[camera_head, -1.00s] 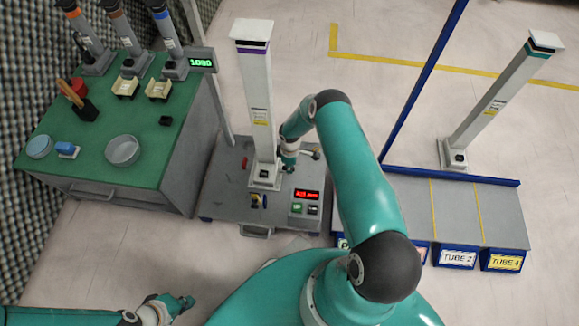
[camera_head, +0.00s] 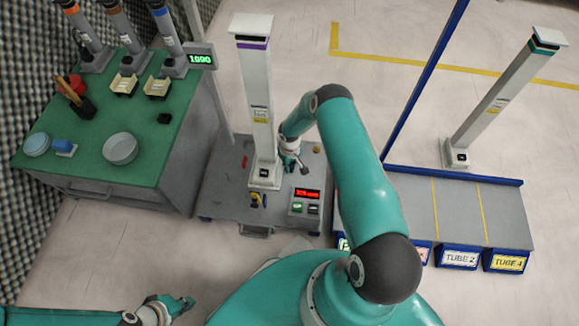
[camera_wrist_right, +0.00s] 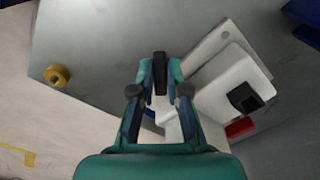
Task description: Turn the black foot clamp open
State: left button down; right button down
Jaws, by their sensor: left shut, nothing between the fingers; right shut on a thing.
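The black foot clamp (camera_wrist_right: 160,72) shows in the right wrist view as a dark bar between my right fingertips. My right gripper (camera_wrist_right: 160,85) is shut on it, close beside the white foot (camera_wrist_right: 230,88) of the column. In the head view the clamp's dark end (camera_head: 304,169) sticks out to the right of my right gripper (camera_head: 292,160), low over the grey cart. The rest of the clamp is hidden by the fingers. The white column (camera_head: 259,105) with a purple band stands upright on the cart. My left gripper (camera_head: 180,304) is shut and empty at the lower left, far from the cart.
The grey cart (camera_head: 222,196) also carries a yellow knob (camera_head: 316,149), a red part (camera_head: 245,162) and a box with a red display (camera_head: 307,194). A green-topped bench (camera_head: 95,145) stands left. A rack with blue bins (camera_head: 459,257) and a tilted white column (camera_head: 495,100) are right.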

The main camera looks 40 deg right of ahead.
jog(key=m, duration=0.4)
jog(key=shift+s+a+m, duration=0.1)
jog(key=shift+a+m, duration=0.05)
jog(key=shift+m, duration=1.95)
jog(key=c, duration=1.2)
grip_release()
jog(key=shift+o, duration=0.2)
jog(key=shift+r, duration=0.1)
jog(key=shift+w+r, duration=0.2)
jog(key=shift+r, duration=0.05)
notch_tip(320, 180, up, 11)
jog(key=shift+s, duration=0.15)
